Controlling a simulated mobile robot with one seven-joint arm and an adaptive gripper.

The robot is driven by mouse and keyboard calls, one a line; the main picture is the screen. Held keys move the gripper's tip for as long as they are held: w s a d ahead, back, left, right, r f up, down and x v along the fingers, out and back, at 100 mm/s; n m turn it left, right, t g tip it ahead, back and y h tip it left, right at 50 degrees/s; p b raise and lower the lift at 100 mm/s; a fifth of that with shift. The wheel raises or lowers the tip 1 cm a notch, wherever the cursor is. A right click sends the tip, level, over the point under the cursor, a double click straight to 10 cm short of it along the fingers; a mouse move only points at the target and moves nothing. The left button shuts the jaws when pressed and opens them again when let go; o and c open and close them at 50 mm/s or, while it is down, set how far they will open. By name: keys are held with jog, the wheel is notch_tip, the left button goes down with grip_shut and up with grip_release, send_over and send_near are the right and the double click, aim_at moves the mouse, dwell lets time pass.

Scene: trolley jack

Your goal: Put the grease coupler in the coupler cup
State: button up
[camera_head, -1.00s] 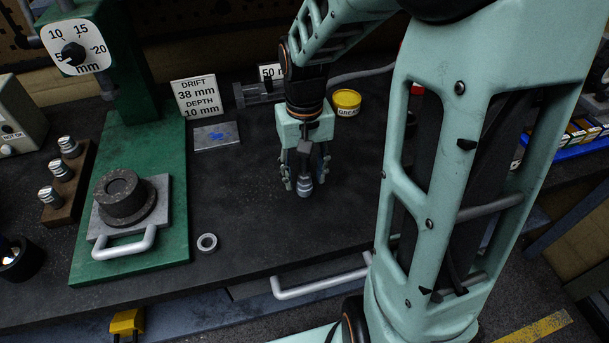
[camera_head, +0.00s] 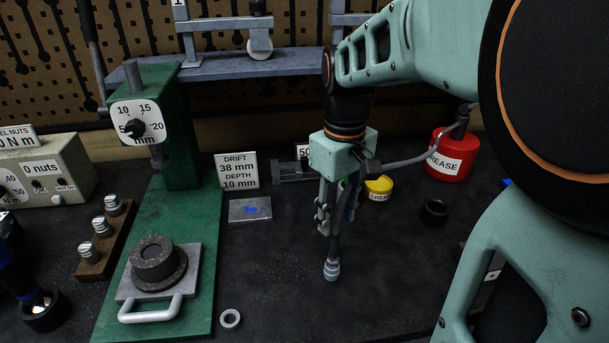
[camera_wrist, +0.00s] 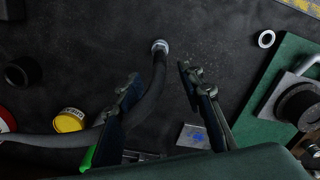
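The grease coupler (camera_head: 332,268) is a grey metal fitting on the end of a dark hose. It points toward the front of the bench, and I cannot tell whether it touches the top. It also shows in the wrist view (camera_wrist: 160,46). My gripper (camera_head: 337,218) points down over the bench, behind the coupler. In the wrist view its fingers (camera_wrist: 160,76) stand apart, with the hose running between them near the left finger; no firm grip shows. A black round cup (camera_head: 434,212), seemingly the coupler cup, stands to the right, in front of the red grease pot.
The red grease pot (camera_head: 452,155) feeds the hose. A yellow grease tin (camera_head: 379,188) stands behind the gripper's right. A green press (camera_head: 200,265) and a metal ring (camera_head: 230,318) are to the left. Bench between gripper and cup is mostly clear.

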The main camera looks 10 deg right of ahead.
aim_at(335, 232)
notch_tip(335, 232, up, 3)
jog(key=n+p, duration=0.1)
jog(key=n, duration=0.6)
jog(key=r+n+p, duration=0.1)
jog(key=n, duration=0.3)
jog(key=shift+r, duration=0.25)
jog(key=shift+n, duration=0.6)
notch_tip(335, 232, down, 11)
jog(key=shift+r+p, duration=0.2)
jog(key=shift+p, duration=0.1)
grip_shut()
